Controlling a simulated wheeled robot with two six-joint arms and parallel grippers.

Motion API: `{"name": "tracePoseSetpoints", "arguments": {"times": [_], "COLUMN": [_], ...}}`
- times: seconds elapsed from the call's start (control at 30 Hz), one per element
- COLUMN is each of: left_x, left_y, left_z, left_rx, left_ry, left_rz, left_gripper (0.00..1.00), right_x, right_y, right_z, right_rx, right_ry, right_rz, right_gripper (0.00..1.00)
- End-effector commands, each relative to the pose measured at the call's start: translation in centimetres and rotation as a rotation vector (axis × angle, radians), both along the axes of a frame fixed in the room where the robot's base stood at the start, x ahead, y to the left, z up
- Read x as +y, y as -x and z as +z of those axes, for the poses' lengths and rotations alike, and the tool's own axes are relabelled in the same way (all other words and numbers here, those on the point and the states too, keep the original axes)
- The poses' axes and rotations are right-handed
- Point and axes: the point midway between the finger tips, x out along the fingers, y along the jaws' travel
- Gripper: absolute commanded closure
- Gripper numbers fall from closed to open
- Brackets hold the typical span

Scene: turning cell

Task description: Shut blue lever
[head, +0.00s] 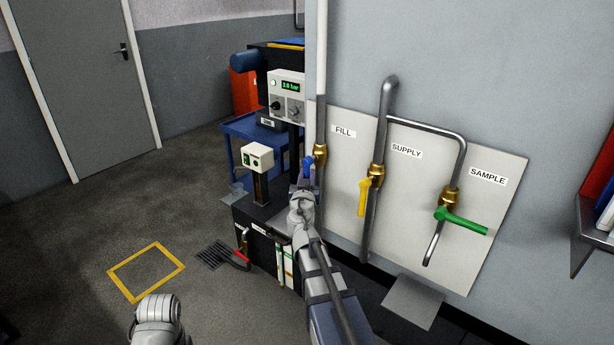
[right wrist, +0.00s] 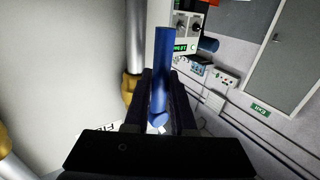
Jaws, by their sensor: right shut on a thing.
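The lever's far end sticks out beyond the fingers. My left gripper is not in view.
A yellow lever (head: 364,197) on the SUPPLY pipe points down. A green lever (head: 464,222) on the SAMPLE pipe points right, across its pipe. A control box (head: 257,157) and a red-handled valve (head: 240,259) are left of my right arm. The floor at left is open.

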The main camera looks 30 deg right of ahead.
Motion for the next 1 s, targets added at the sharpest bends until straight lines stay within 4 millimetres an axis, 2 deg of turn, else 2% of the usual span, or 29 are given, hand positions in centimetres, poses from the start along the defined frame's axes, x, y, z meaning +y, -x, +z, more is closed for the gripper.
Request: {"name": "tracePoseSetpoints", "arguments": {"times": [0.67, 1.0], "left_x": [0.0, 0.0], "left_y": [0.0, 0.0], "left_z": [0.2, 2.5], "left_rx": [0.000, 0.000], "left_ry": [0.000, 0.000], "left_rz": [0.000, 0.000], "left_gripper": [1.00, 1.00], "right_x": [0.0, -0.2], "right_y": [0.1, 0.7], "right_z": [0.1, 0.6], "right_rx": [0.009, 0.144], "right_ry": [0.002, 0.058], "right_rz": [0.000, 0.000], "right_gripper": [1.00, 1.00]}}
